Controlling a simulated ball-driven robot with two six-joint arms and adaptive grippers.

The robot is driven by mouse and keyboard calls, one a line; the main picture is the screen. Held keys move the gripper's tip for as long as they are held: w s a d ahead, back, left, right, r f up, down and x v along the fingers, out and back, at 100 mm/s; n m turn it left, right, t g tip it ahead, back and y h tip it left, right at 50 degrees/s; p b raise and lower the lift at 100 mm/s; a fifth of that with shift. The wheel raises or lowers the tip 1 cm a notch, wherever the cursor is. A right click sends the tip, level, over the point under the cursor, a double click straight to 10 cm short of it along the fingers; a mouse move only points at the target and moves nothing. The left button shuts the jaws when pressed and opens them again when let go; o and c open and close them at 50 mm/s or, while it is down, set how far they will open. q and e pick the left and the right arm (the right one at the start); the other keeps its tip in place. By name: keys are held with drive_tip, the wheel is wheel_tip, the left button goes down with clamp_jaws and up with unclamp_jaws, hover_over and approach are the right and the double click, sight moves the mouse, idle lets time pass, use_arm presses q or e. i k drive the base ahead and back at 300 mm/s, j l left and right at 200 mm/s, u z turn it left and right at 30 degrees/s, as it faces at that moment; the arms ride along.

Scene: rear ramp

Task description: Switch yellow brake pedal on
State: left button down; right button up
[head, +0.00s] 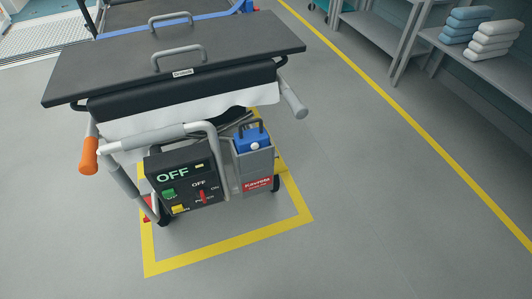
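A wheeled cart with a dark flat top (110,70) stands on the grey floor inside a yellow taped outline. A red lever (202,196) sits between OFF and ON labels on the box. Neither of my grippers is in view.
An orange-tipped handle (89,155) and grey tube handles (294,100) stick out from the cart. A grey holder with a blue container (252,139) is beside the box. Shelves with folded towels (492,40) stand at right. The floor in front is clear.

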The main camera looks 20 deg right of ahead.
sight(278, 168)
drive_tip(key=i+l+u, duration=0.1)
drive_tip(key=l+u, duration=0.15)
drive_tip(key=l, duration=1.35)
drive_tip(key=l+u, duration=0.25)
drive_tip(key=l, duration=1.35)
